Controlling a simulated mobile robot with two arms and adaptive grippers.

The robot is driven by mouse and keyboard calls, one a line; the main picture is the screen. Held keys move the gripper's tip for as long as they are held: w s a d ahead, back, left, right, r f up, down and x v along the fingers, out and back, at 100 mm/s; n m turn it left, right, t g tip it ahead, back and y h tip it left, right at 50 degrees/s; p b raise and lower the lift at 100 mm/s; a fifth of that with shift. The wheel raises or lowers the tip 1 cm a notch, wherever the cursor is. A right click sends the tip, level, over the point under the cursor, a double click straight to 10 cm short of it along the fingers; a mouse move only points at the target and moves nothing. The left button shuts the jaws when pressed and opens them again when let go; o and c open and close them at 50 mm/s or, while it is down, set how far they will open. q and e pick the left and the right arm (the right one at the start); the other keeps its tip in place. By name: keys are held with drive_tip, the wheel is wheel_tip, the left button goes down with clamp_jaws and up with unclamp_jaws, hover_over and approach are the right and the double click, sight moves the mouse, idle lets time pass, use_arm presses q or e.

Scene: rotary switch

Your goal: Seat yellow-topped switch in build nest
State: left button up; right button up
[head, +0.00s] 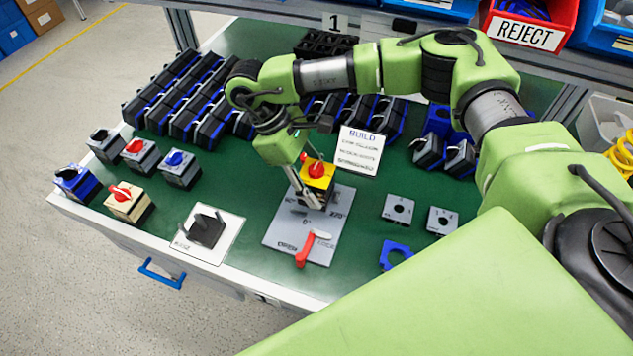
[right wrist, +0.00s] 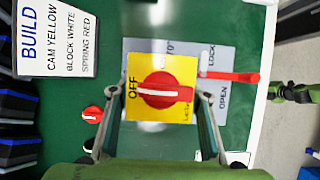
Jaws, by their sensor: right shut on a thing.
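The yellow-topped switch (head: 318,178) with a red knob is held upright between the fingers of my right gripper (head: 308,193). In the right wrist view, the fingers of this gripper (right wrist: 160,98) flank the yellow top (right wrist: 180,68). The build nest (head: 282,237) is a grey plate with angle marks on the green table. The switch appears over the far part of the plate; the gap below it is hard to judge, and the seat is hidden. The nest's red lever (head: 304,250) lies near the OPEN and LOCK marks.
A white BUILD card (head: 359,150) stands behind the nest. Several other switches stand farther left.

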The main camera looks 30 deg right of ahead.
drive_tip(key=shift+f+b, duration=0.9)
drive_tip(key=shift+f, duration=0.2)
drive_tip(key=o, duration=1.8)
drive_tip(key=v, duration=1.2)
